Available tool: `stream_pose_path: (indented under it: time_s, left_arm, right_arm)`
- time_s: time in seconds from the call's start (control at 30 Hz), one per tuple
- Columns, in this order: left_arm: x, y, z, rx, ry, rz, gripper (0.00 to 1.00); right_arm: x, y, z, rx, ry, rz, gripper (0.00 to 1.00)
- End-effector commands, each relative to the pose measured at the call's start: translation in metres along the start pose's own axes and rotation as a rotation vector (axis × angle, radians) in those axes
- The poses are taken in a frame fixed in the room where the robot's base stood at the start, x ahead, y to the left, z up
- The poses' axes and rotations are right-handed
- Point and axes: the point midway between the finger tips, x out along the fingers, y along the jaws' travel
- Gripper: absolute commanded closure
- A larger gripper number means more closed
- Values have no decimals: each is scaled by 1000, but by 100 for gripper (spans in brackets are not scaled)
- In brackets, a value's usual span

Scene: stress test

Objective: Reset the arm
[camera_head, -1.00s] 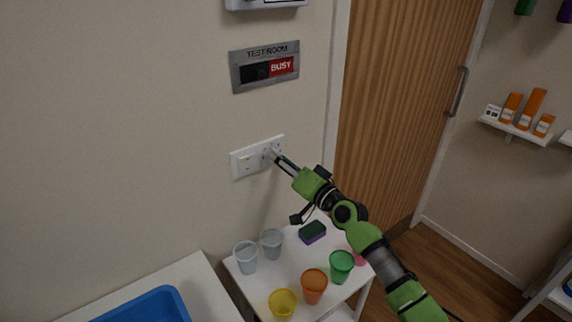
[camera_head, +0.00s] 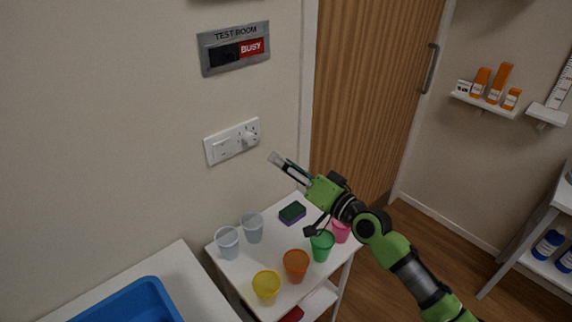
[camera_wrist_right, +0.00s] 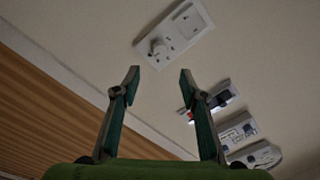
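My right arm (camera_head: 387,244), green and black, reaches in from the lower right in the head view. Its gripper (camera_head: 282,161) is in front of the wall, apart from and to the right of the white switch and socket plate (camera_head: 218,150). In the right wrist view the two fingers (camera_wrist_right: 160,74) are spread with nothing between them. The plate (camera_wrist_right: 186,30) lies beyond the fingertips there, with a round white plug or knob (camera_wrist_right: 158,46) on it. My left gripper is in neither view.
A white trolley (camera_head: 276,222) with several coloured cups and a dark sponge (camera_head: 292,212) stands below the gripper. A blue tray (camera_head: 135,302) is at lower left. A wooden door (camera_head: 365,95) is behind.

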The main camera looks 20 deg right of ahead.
Motion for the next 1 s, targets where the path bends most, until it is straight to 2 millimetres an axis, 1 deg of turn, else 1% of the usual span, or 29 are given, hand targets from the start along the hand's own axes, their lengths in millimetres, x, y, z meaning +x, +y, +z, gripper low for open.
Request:
stream_pose_path:
  time_s: [0.23, 0.3, 0.37, 0.47, 0.5, 0.57, 0.6, 0.67, 0.7, 0.73, 0.77, 0.8, 0.83, 0.9, 0.97, 1.0]
  left_arm:
    - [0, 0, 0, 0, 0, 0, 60]
    - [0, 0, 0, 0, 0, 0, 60]
    - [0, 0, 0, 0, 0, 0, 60]
    - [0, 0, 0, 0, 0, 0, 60]
    - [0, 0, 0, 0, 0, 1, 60]
    - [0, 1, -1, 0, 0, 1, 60]
    - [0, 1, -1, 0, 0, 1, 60]
    - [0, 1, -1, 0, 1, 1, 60]
    - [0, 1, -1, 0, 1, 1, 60]
    - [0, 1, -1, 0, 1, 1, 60]
    - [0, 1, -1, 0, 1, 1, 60]
    - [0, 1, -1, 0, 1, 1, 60]
    - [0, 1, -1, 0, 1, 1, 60]
    - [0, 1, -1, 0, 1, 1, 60]
    - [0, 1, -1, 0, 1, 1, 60]
    - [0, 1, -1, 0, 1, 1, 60]
  right_arm:
    - [0, 0, 0, 0, 0, 0, 61]
    - [-1, 0, 5, -4, -10, 2, 61]
    - [-4, -1, 17, -18, -37, 9, 61]
    - [-16, -1, 57, -74, -132, 35, 61]
    - [-24, -1, 80, -106, -187, 53, 61]
    - [-42, 1, 116, -165, -282, 87, 61]
    - [-57, 3, 142, -210, -352, 116, 61]
    - [-83, 8, 176, -275, -457, 167, 61]
    - [-103, 13, 196, -317, -526, 206, 61]
    - [-118, 16, 209, -346, -577, 237, 61]
    - [-134, 20, 220, -374, -624, 268, 61]
    - [-153, 25, 231, -405, -681, 310, 61]
    - [-167, 28, 238, -424, -720, 339, 61]
    - [-197, 35, 249, -461, -798, 404, 61]
    - [-220, 40, 256, -484, -856, 456, 61]
    - [-236, 42, 259, -496, -893, 489, 61]
